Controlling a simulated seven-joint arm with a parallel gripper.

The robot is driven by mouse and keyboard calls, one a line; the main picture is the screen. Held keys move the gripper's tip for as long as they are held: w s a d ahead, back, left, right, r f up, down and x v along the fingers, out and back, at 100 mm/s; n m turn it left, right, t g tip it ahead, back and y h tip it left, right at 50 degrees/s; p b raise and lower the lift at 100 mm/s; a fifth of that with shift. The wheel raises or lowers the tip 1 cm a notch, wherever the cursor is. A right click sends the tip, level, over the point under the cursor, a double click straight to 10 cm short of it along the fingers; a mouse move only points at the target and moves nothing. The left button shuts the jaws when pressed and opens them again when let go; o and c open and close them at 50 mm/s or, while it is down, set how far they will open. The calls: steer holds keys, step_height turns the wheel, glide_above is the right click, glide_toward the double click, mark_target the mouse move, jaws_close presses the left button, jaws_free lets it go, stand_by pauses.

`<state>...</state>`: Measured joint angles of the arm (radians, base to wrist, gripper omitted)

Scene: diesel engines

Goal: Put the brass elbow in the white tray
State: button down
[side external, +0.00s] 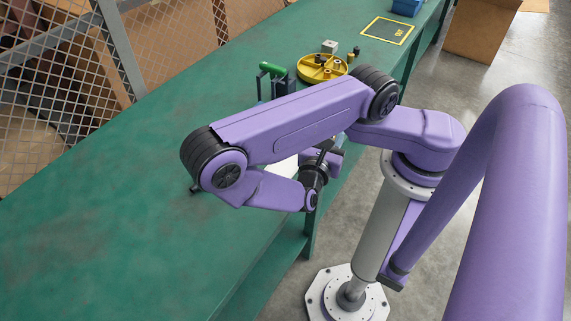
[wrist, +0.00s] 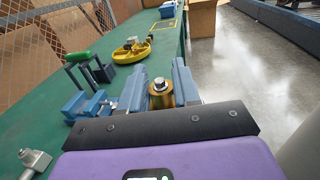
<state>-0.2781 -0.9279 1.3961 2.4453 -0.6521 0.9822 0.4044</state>
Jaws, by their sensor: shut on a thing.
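In the wrist view my gripper (wrist: 160,86) has its two blue-grey fingers closed on a brass-coloured piece (wrist: 161,101) with a silver hex top. Its lower part is hidden behind the black gripper plate, so I cannot see whether it bends like an elbow. In the side view my arm covers the fingers and the held piece. A white flat surface (side external: 286,167), possibly the white tray, shows only partly behind my arm on the green bench. I cannot make out the white tray in the wrist view.
A yellow divided round tray (side external: 311,75) holds small parts farther back. A grey metal fitting (wrist: 36,159) lies at lower left. The bench (side external: 110,240) is clear at the left.

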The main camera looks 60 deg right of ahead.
steer(key=w+f, duration=0.3)
steer(key=w, duration=0.1)
steer(key=w+d+f, duration=0.1)
steer(key=w+f, duration=0.2)
steer(key=w, duration=0.2)
steer(key=w+d+f, duration=0.1)
steer(key=w+f, duration=0.3)
steer(key=shift+w, duration=0.15)
steer(key=shift+f, duration=1.5)
steer(key=c, duration=0.8)
jaws_free()
steer(key=shift+f, duration=0.1)
